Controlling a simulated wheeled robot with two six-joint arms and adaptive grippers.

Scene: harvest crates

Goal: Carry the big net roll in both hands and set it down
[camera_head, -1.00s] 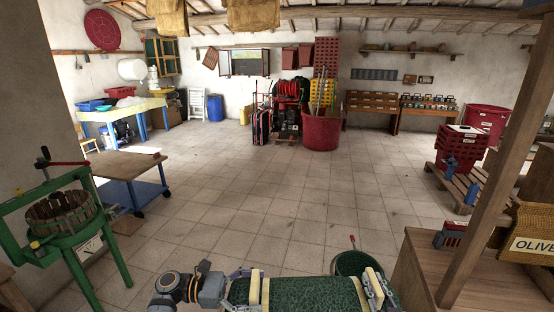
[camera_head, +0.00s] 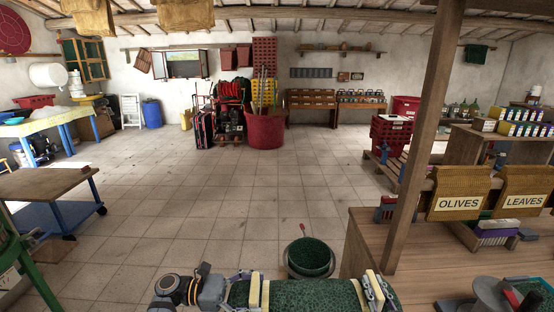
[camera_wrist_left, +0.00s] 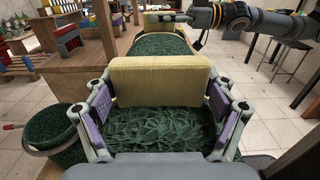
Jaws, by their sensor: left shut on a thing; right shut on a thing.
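The big net roll (camera_head: 312,293) is dark green with pale yellow bands near its ends, lying crosswise at the bottom of the head view. My left gripper (camera_head: 241,290) is shut on its left end. My right gripper (camera_head: 374,290) is shut on its right end. In the left wrist view the roll (camera_wrist_left: 165,128) runs away from the camera, and my left gripper's (camera_wrist_left: 162,108) purple-padded fingers lie along both its sides by the yellow band. The roll's underside is hidden.
A green bucket (camera_head: 309,256) stands just beyond the roll. A wooden bench (camera_head: 350,248) with a post (camera_head: 415,140) is close on the right. A low wheeled table (camera_head: 45,184) is at left. The tiled floor (camera_head: 205,205) ahead is clear.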

